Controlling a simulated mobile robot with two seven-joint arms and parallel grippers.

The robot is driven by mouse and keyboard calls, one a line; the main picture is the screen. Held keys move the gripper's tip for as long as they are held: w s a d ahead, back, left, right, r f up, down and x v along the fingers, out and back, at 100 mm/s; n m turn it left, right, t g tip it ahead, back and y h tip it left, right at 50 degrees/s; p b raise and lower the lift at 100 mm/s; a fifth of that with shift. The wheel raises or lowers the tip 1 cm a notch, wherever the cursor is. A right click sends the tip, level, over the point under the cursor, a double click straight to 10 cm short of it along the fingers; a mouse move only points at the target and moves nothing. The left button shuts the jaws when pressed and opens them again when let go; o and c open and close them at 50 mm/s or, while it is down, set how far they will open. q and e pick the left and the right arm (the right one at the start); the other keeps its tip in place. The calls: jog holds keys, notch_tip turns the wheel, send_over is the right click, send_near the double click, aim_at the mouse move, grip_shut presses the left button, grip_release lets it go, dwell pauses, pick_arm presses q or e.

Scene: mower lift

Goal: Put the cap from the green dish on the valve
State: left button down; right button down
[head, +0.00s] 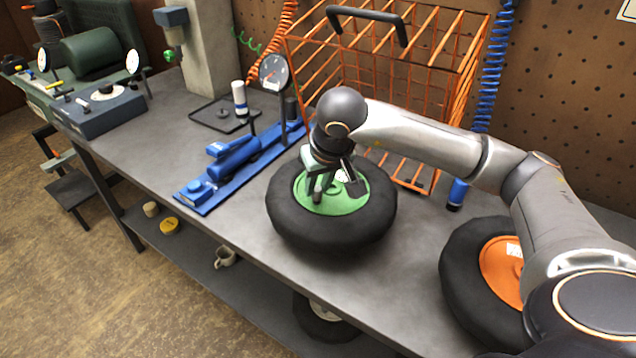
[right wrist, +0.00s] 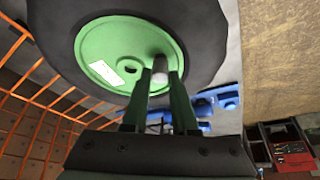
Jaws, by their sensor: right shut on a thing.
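A black tyre (head: 330,235) with a green hub (head: 347,198) lies flat on the bench. My right gripper (head: 318,194) points down over the hub's left part. In the right wrist view the gripper (right wrist: 161,76) is shut on a small pale cylinder (right wrist: 159,66), which I take to be the cap. It sits at the edge of the green hub (right wrist: 95,45). The valve cannot be told apart from it, and I cannot tell whether the cap is seated. I see no separate green dish. My left gripper is not in view.
An orange wire cage (head: 440,75) stands behind the tyre. A blue tool with a gauge (head: 273,72) is left of it. An orange-hubbed tyre (head: 465,270) is at right. A blue can (head: 457,193) stands between the tyres. The bench's front left is clear.

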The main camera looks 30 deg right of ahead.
jog(key=shift+f+b, duration=0.45)
jog(key=shift+f, duration=0.05)
jog(key=c, duration=0.6)
grip_release()
jog(key=shift+o, duration=0.2)
jog(key=shift+o, duration=1.3)
jog(key=shift+r, duration=0.1)
jog(key=shift+r+p, duration=2.65)
jog(key=shift+r, duration=1.05)
